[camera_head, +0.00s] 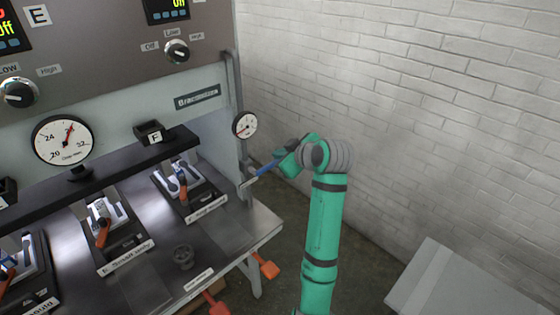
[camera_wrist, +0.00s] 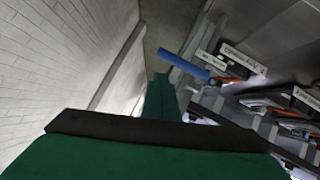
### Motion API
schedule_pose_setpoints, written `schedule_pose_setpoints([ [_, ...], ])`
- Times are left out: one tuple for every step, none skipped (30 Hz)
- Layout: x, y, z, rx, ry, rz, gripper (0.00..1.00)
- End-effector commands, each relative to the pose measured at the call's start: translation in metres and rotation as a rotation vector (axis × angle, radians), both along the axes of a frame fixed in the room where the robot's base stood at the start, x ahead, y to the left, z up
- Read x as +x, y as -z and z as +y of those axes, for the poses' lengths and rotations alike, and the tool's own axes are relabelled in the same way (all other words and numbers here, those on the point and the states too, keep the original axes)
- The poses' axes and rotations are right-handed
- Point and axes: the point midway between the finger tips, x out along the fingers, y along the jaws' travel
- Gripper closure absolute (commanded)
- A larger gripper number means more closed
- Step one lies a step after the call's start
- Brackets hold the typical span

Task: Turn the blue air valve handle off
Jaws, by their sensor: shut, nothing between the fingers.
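The blue air valve handle (camera_head: 267,168) sticks out from the right side of the press, below the small round gauge. In the wrist view the blue handle (camera_wrist: 184,66) lies slanted, just right of the tip of my green gripper (camera_wrist: 160,82). In the head view my gripper (camera_head: 284,161) is at the handle's outer end, close beside it. It is shut with nothing between the fingers. I cannot tell whether it touches the handle. The valve body behind the handle is hard to make out.
The small gauge (camera_head: 245,124) sits on the press's side just above the handle. The metal press table (camera_head: 255,228) is below left. A white brick wall (camera_head: 430,110) stands to the right, and a light grey box (camera_head: 460,285) is at the lower right.

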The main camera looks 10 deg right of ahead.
Motion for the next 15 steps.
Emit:
schedule_pose_setpoints([
  [-0.001, -0.013, -0.001, -0.002, 0.0, -0.004, 1.0],
  [-0.006, -0.016, -0.006, -0.001, 0.001, -0.003, 1.0],
  [-0.012, -0.02, -0.011, -0.001, 0.003, -0.005, 1.0],
  [-0.017, -0.023, -0.015, -0.002, 0.003, -0.004, 1.0],
  [-0.021, -0.027, -0.018, -0.002, 0.004, -0.004, 1.0],
  [-0.027, -0.032, -0.021, -0.001, 0.002, -0.004, 1.0],
  [-0.031, -0.035, -0.025, 0.0, 0.002, -0.004, 1.0],
  [-0.035, -0.038, -0.028, -0.001, 0.004, -0.004, 1.0],
  [-0.04, -0.043, -0.031, -0.001, 0.004, -0.004, 1.0],
  [-0.044, -0.046, -0.034, 0.0, 0.002, -0.004, 1.0],
  [-0.047, -0.049, -0.036, -0.001, 0.001, -0.004, 1.0],
  [-0.051, -0.052, -0.039, -0.001, 0.001, -0.003, 1.0],
  [-0.054, -0.054, -0.041, -0.001, 0.002, -0.003, 1.0],
  [-0.057, -0.056, -0.044, -0.002, 0.003, -0.004, 1.0],
  [-0.06, -0.059, -0.047, -0.001, 0.003, -0.003, 1.0],
])
